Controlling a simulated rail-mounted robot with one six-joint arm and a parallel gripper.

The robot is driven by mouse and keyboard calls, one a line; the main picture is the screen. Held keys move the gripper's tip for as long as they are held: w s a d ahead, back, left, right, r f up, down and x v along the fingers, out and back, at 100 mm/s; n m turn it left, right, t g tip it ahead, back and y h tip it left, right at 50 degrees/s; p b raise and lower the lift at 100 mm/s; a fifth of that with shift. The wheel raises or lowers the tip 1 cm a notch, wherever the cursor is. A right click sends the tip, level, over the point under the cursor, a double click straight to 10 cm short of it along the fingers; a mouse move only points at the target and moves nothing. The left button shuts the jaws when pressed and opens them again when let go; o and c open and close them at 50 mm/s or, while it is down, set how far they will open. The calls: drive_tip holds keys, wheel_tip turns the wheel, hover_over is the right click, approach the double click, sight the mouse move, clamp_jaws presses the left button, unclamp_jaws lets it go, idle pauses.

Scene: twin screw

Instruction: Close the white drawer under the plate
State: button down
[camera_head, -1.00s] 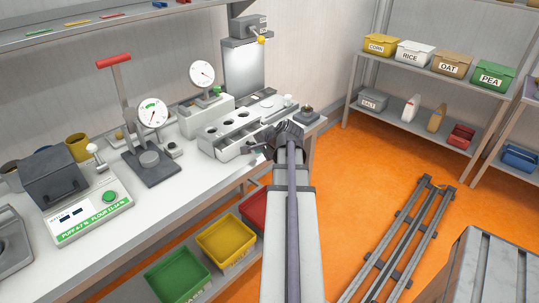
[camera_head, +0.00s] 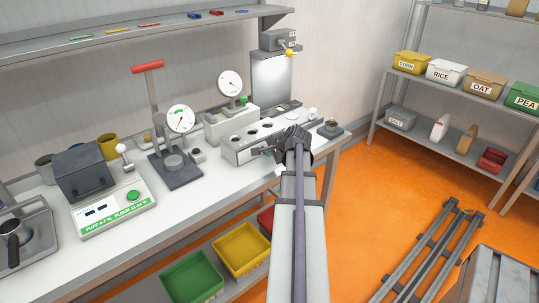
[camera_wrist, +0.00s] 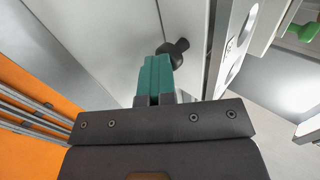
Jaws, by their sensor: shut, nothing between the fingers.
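The plate (camera_head: 250,139), a pale slab with a row of round holes, lies on top of a white block on the bench. The white drawer (camera_head: 242,156) is under it; its front looks flush or nearly flush with the block, partly hidden by my arm. In the wrist view the plate (camera_wrist: 228,72) is at the right, and a dark knob (camera_wrist: 173,48) sticks out beside its front edge. My gripper (camera_head: 266,152) is in front of the drawer. In the wrist view its green fingers (camera_wrist: 155,72) are shut and empty, their tips at the knob, seemingly touching it.
A dial gauge stand (camera_head: 180,140) and a scale (camera_head: 115,200) stand left on the bench. A second dial (camera_head: 229,84) is behind the plate. Yellow (camera_head: 241,250) and green (camera_head: 193,280) bins sit below.

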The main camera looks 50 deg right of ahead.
drive_tip(key=shift+w+r, duration=0.1)
drive_tip(key=shift+w, duration=0.05)
drive_tip(key=s, duration=0.2)
drive_tip(key=s+a, duration=0.1)
drive_tip(key=s, duration=0.1)
drive_tip(key=shift+a, duration=0.1)
drive_tip(key=p+v, duration=0.7)
drive_tip(key=v, duration=0.3)
drive_tip(key=shift+s, duration=0.1)
